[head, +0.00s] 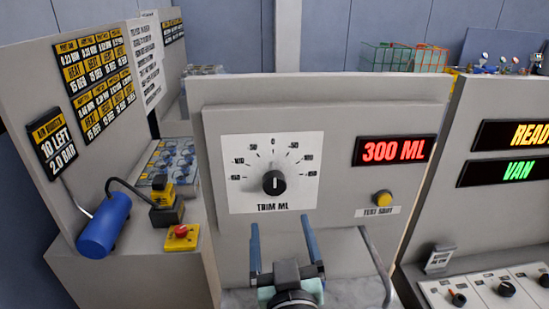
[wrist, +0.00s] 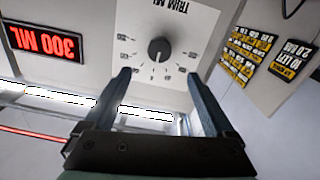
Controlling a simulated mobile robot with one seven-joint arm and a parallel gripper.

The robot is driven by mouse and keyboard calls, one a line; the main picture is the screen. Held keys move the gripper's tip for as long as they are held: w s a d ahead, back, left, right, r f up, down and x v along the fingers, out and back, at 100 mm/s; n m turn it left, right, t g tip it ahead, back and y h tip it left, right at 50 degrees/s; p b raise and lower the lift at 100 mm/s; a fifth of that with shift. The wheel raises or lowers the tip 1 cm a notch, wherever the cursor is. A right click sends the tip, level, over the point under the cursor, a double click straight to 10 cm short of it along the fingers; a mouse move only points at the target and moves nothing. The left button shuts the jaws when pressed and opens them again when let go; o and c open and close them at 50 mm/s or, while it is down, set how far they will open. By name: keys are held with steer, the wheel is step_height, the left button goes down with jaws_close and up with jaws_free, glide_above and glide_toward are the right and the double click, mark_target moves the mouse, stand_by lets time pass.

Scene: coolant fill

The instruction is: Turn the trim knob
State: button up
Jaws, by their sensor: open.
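The trim knob (head: 274,182) is a round black knob with a pale pointer line, at the middle of a white dial plate (head: 235,195) marked "TRIM ML". In the head view its pointer stands about straight up, near the 0 mark. My gripper (head: 284,232) is open and empty, with two blue fingers apart. In the head view the fingertips lie below the plate. In the wrist view the knob (wrist: 159,48) shows beyond and between the open fingertips (wrist: 160,72), with nothing between the fingers. I see no contact with the knob.
Right of the dial are a red "300 ML" display (head: 394,150) and a yellow "TEST SHOT" button (head: 382,198). A bent grey rod (head: 377,262) stands right of my gripper. At left are a blue cylinder (head: 104,226) and a red button on a yellow box (head: 181,238).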

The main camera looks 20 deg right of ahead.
mark_target(275, 187)
steer(key=p+x, duration=0.5)
steer(key=x, duration=0.8)
steer(key=c, duration=1.4)
steer(key=shift+o, duration=0.2)
steer(key=shift+f+m, duration=0.1)
steer(key=shift+m, duration=0.2)
steer(key=shift+f+m+b, duration=0.1)
steer(key=shift+m+b, duration=1)
steer(key=shift+m, duration=0.1)
steer(key=m+b, duration=0.1)
steer(key=m, duration=0.1)
steer(key=shift+m, duration=0.4)
steer(key=m+b, duration=0.1)
steer(key=m, duration=0.5)
steer(key=shift+b, duration=0.35)
steer(key=shift+d, duration=0.1)
